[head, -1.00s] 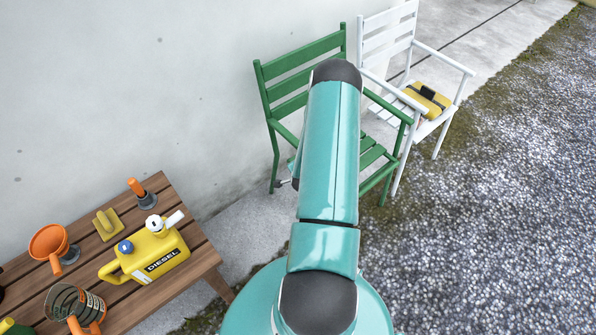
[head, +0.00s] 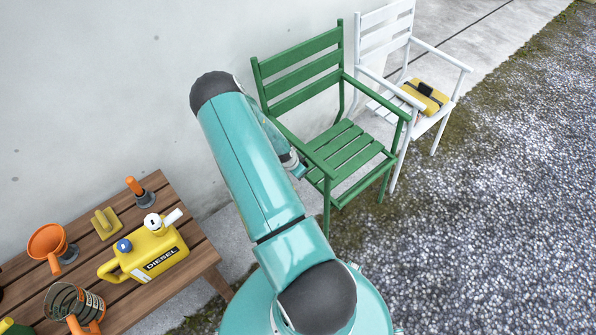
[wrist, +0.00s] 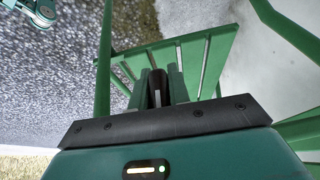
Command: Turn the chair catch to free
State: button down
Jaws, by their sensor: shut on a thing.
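The green slatted chair (head: 345,150) stands by the wall in the head view. My gripper (head: 302,171) is at its left side, by the front of the left armrest and seat, partly hidden by my arm. In the wrist view the two fingers of my gripper (wrist: 158,90) are close together around a narrow dark brown piece (wrist: 155,88), which seems to be the chair catch. The green seat slats (wrist: 188,58) lie just beyond the fingers. The catch's shape and turn position are hidden by the fingers.
A white chair (head: 385,45) with a yellow and black item (head: 425,96) stands behind on the right. A wooden bench (head: 196,235) at left holds a yellow diesel can (head: 155,248), an orange funnel (head: 47,242) and other tools. Gravel on the right is clear.

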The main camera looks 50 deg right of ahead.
jog(key=shift+g, duration=0.3)
dwell(0.4)
jog(key=c, duration=1.3)
grip_release()
jog(key=v, duration=1.3)
jog(key=shift+r, duration=0.4)
